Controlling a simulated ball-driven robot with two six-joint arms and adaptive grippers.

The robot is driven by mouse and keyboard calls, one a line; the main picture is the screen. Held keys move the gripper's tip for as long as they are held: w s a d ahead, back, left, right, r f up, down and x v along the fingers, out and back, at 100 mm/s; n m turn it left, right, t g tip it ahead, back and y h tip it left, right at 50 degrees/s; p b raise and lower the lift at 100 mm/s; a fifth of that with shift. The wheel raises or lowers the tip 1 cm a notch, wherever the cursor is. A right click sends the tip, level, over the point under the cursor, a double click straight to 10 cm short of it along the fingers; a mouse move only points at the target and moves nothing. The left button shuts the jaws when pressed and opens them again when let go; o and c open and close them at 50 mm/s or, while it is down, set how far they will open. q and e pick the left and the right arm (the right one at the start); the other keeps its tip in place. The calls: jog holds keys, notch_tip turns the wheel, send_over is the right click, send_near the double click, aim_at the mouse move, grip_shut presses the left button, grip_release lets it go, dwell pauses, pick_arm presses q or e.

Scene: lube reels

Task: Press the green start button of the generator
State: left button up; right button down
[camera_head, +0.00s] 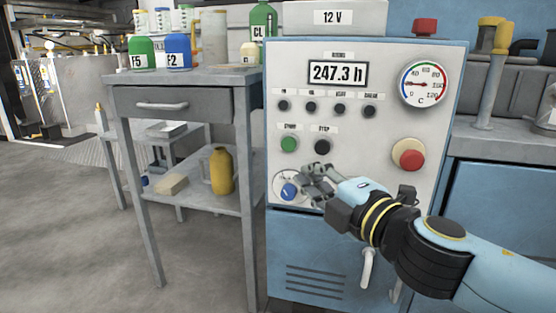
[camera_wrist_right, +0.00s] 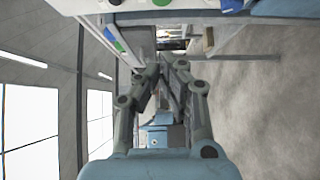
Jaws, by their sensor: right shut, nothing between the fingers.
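The generator (camera_head: 285,225) is a blue cabinet with a pale grey front panel. The green start button (camera_head: 289,144) is on the panel's left side, under a small label, with a black stop button (camera_head: 322,147) to its right. My right gripper (camera_head: 308,176) is shut and empty, below these two buttons and beside a blue knob (camera_head: 288,191). I cannot tell whether it touches the panel. My left gripper is not in view.
A red emergency button (camera_head: 411,159) and a round gauge (camera_head: 424,84) are on the panel's right. A grey table (camera_head: 190,77) with bottles stands left of the generator. A yellow bottle (camera_head: 221,171) is on its lower shelf. Open floor lies at left.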

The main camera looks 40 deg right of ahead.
jog(key=shift+w, duration=0.1)
jog(key=p, duration=0.2)
send_near(287, 149)
jog(key=w+a+r, duration=0.2)
jog(key=w+a, duration=0.3)
pick_arm(q)
jog(key=shift+b, duration=0.95)
pick_arm(e)
jog(key=shift+w+d+f, duration=0.15)
jog(key=shift+w+d, duration=0.35)
jog(key=shift+d, duration=0.35)
jog(key=shift+w+d+f, duration=0.2)
jog(key=shift+w+d, duration=0.35)
jog(key=shift+d, duration=0.35)
